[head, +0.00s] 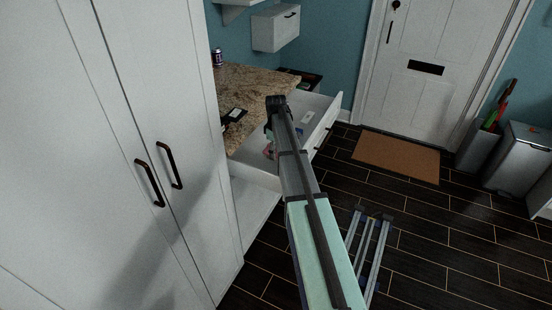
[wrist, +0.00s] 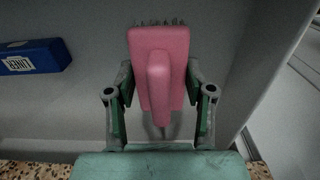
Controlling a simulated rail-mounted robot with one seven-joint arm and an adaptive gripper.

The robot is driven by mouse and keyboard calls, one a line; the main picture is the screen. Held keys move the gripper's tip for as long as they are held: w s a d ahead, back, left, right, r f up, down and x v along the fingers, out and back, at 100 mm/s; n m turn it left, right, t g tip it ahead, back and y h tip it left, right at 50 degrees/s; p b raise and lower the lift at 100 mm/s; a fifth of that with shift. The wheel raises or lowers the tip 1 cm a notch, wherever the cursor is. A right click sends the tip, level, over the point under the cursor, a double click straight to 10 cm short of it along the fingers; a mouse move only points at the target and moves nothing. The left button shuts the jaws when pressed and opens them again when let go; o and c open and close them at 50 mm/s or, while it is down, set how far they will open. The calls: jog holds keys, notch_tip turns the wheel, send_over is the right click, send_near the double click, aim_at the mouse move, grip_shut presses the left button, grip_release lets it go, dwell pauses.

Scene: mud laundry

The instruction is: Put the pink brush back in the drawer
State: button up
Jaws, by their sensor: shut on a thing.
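The pink brush (wrist: 160,72) is between the two fingers of my gripper (wrist: 160,95) in the wrist view, with its dark bristles at the far side. My gripper is shut on it. In the head view my arm hides most of the gripper and brush; a small bit of pink shows beside the arm. The white drawer (head: 326,118) stands open under the counter, and my gripper is over it. The drawer's pale inside (wrist: 90,100) lies behind the brush. I cannot tell whether the brush touches the drawer floor.
A blue box marked LINER (wrist: 35,57) lies in the drawer at the left. The speckled counter (head: 250,88) carries a dark can (head: 217,57) and small dark items. A tall white cabinet (head: 120,140) stands close on the left. The dark floor (head: 430,220) is open to the right.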

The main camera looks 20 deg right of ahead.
aim_at(276, 167)
jog(key=shift+f+p, duration=0.45)
jog(key=shift+f, duration=1.95)
jog(key=shift+f, duration=0.1)
jog(key=o, duration=1.1)
notch_tip(276, 167, up, 12)
jog(key=b, duration=0.3)
